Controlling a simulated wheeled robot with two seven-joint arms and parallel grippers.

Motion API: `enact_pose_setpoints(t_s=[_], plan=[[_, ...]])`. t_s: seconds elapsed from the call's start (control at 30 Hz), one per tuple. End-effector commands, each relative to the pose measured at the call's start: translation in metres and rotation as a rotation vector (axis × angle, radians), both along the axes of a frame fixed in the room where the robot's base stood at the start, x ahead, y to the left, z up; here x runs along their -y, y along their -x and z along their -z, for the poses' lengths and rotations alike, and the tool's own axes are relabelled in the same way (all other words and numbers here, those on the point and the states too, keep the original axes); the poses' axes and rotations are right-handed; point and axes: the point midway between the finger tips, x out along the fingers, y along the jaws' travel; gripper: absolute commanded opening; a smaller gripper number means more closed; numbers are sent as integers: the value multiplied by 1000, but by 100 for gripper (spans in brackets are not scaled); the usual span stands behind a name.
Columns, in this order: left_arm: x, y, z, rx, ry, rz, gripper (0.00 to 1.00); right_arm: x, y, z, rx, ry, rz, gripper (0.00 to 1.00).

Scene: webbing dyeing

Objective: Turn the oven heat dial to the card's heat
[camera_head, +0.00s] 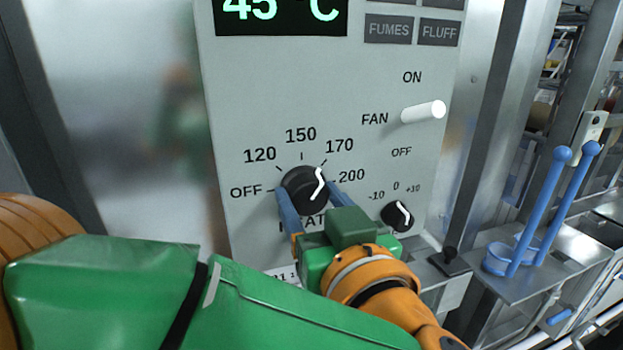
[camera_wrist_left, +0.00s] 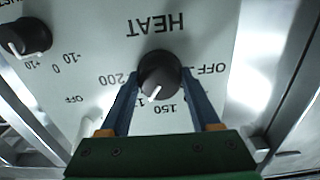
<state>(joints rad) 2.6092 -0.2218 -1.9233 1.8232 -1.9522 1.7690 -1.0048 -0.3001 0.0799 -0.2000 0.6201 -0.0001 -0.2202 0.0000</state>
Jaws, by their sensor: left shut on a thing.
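The black heat dial (camera_head: 304,188) is on the grey oven panel, with marks OFF, 120, 150, 170 and 200 around it. Its white pointer aims up and slightly right, near the 170 mark on its 150 side. My left gripper (camera_head: 308,194) is shut on the dial, one blue finger on each side of it. In the left wrist view the panel appears upside down, and the dial (camera_wrist_left: 160,74) sits between the fingertips. The HEAT label is partly covered by my gripper in the head view. No heat card is clearly readable. My right gripper is not in view.
The display (camera_head: 280,15) reads 45 °C. A white fan lever (camera_head: 424,111) is to the right, above a small black dial (camera_head: 397,215) marked -10 to +10. Blue-handled tools (camera_head: 543,215) stand on a metal shelf further right.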

Motion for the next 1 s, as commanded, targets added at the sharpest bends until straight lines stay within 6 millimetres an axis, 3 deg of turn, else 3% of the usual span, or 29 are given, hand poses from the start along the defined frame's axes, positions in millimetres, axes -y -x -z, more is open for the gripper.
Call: enact_pose_setpoints(t_s=[0.4,0.9,0.93,1.0], plan=[[0,0,-2,-42,-141,0,8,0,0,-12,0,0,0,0],[0,0,-1,-47,-156,-1,8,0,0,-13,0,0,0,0],[0,0,-1,-47,-156,-1,66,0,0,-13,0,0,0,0],[0,0,-1,-47,-156,-1,85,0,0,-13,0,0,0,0]])
